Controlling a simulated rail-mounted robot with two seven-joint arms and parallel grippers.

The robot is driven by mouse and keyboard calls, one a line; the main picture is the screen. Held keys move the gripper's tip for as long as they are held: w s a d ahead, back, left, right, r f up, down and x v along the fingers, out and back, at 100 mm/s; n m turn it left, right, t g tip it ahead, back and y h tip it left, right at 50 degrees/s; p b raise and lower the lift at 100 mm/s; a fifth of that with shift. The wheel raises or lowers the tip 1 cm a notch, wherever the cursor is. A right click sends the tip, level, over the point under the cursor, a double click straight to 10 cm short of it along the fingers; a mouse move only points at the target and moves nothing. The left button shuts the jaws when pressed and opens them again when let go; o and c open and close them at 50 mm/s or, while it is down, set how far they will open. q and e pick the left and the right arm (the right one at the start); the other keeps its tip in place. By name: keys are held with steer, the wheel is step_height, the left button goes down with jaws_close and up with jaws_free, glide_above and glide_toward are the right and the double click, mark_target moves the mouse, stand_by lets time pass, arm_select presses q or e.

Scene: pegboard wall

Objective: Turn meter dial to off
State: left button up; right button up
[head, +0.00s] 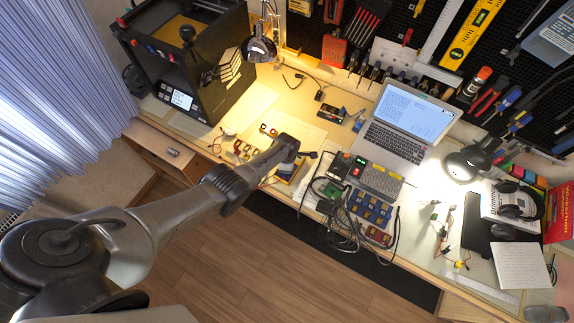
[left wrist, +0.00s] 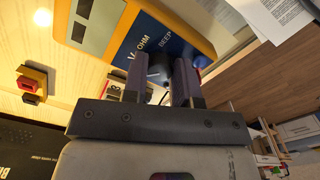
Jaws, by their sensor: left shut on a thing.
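The meter (left wrist: 197,22) shows in the left wrist view as a yellow case with a blue face and a grey display window (left wrist: 88,22). Its face carries the labels V, OHM and BEEP. My left gripper (left wrist: 161,78) is over the blue face, its two fingers on either side of the dark dial (left wrist: 158,66), shut on it. The fingers hide much of the dial, and I cannot read which label it points to. In the head view my left gripper (head: 296,152) is over the bench, largely covering the meter. My right gripper is in neither view.
A laptop (head: 408,118) stands right of the meter on the bench. Dark cables (head: 345,225) hang near the front edge. A black 3D printer (head: 190,70) stands at the left. Small red and yellow blocks (left wrist: 32,82) lie beside the meter.

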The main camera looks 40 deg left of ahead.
arm_select(q)
steer(key=shift+n, duration=1.9)
steer(key=o, duration=0.9)
steer(key=shift+o, duration=0.2)
steer(key=shift+r+p, duration=0.2)
steer(key=shift+p, duration=0.2)
steer(key=shift+r+p, duration=0.45)
steer(key=shift+p, duration=0.05)
step_height(320, 180, up, 7)
steer(key=p, duration=0.6)
steer(key=shift+f+p, duration=0.1)
steer(key=shift+p, duration=0.3)
